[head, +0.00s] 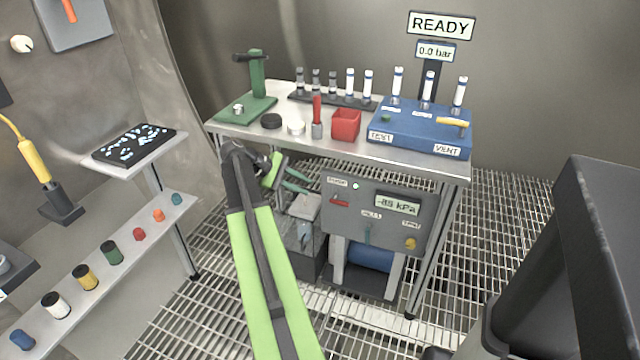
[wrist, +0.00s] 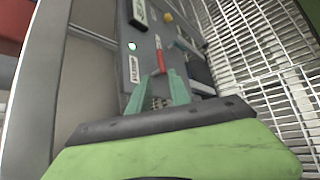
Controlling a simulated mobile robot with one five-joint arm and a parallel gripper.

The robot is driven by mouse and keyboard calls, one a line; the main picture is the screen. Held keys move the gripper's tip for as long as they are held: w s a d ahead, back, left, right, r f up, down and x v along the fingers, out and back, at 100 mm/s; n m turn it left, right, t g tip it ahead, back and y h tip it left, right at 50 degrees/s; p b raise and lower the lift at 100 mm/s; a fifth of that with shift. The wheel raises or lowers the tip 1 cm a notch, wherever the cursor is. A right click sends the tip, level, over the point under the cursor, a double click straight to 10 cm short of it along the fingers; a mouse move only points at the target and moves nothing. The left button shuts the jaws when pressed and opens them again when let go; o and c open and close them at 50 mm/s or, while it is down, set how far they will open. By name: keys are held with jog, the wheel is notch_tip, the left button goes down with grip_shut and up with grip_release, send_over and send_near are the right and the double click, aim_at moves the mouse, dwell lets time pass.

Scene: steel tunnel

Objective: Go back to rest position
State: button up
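My gripper (head: 306,185) is in front of the table's front left part, below the top, with its green fingers pointing toward the grey pump panel (head: 375,215). In the wrist view my gripper (wrist: 159,76) shows two teal fingers apart with nothing held between them. The red lever (wrist: 160,54) on the panel appears just beyond the fingertips; it also shows in the head view (head: 339,203). I cannot tell the exact gap between fingertips and lever. My arm reaches out from the bottom of the head view, bent at the elbow.
The steel table (head: 345,150) carries a green stand (head: 257,75), a red bin (head: 346,124) and a blue test block (head: 420,127). A shelf with several coloured knobs (head: 111,252) is at left. The panel display (head: 397,204) reads -85 kPa.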

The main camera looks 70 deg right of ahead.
jog(key=shift+v, duration=1.1)
jog(key=shift+f, duration=0.1)
jog(key=w+a+f+n+t, duration=0.1)
jog(key=w+a+f+t, duration=0.15)
jog(key=w+a, duration=0.5)
jog(key=w+a+f+t+y, duration=0.1)
jog(key=w+a+f+t, duration=0.2)
jog(key=a, duration=0.8)
jog(key=w+a+f+n+t, duration=0.1)
jog(key=w+a+f, duration=0.1)
jog(key=w+a, duration=0.65)
jog(key=a+f+t+y, duration=0.3)
jog(key=a+y, duration=0.2)
jog(key=a, duration=2.6)
notch_tip(320, 180, up, 29)
jog(key=p, duration=2.8)
jog(key=shift+w+a+p, duration=0.2)
jog(key=shift+a+p, duration=0.2)
